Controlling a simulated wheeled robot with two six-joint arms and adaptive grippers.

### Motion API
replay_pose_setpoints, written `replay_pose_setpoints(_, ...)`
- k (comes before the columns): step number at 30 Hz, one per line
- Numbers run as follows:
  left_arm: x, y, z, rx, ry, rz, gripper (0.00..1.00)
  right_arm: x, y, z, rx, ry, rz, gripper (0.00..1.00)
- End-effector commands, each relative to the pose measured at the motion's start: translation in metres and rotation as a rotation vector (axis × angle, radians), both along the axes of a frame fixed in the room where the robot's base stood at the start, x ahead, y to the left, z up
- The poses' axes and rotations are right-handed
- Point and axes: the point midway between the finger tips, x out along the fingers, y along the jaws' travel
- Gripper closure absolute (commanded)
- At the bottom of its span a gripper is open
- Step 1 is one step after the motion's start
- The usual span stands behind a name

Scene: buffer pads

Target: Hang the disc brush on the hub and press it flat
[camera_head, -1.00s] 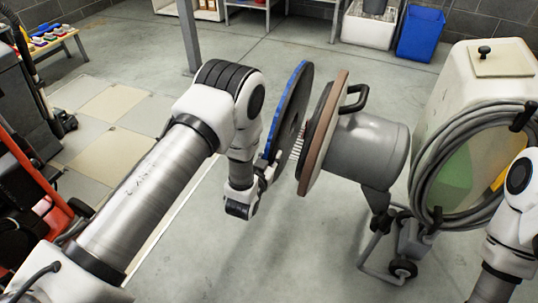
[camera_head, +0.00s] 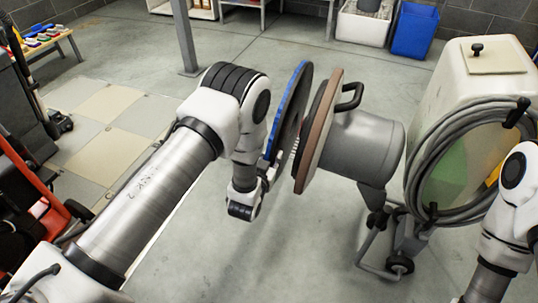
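The disc brush (camera_head: 290,108), a dark disc with a blue rim, stands on edge in the air to the left of the floor machine. My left gripper (camera_head: 268,173) is at its lower left edge and appears shut on it. The machine's round head has a brown disc face (camera_head: 316,140) turned toward the brush, on a grey motor housing (camera_head: 362,143). The two faces are nearly parallel, with a narrow gap; pale bristles show low in it. The hub is hidden from this side. Of my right arm only links show at the right edge; its gripper is out of view.
A black handle (camera_head: 351,97) sticks up behind the brown disc. A cream tank (camera_head: 470,75) with a coiled grey hose (camera_head: 418,165) stands at the right on a wheeled frame. The floor below the brush is clear. A red-framed machine (camera_head: 45,190) is at the left.

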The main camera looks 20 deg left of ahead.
Motion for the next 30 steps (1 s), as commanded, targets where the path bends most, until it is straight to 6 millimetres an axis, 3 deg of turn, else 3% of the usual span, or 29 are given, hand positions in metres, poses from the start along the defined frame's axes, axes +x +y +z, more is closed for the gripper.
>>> replay_pose_setpoints(30,0.0,-0.013,0.0,0.0,-0.004,0.001,1.0,0.0,0.0,0.003,0.0,0.0,0.0,0.6)
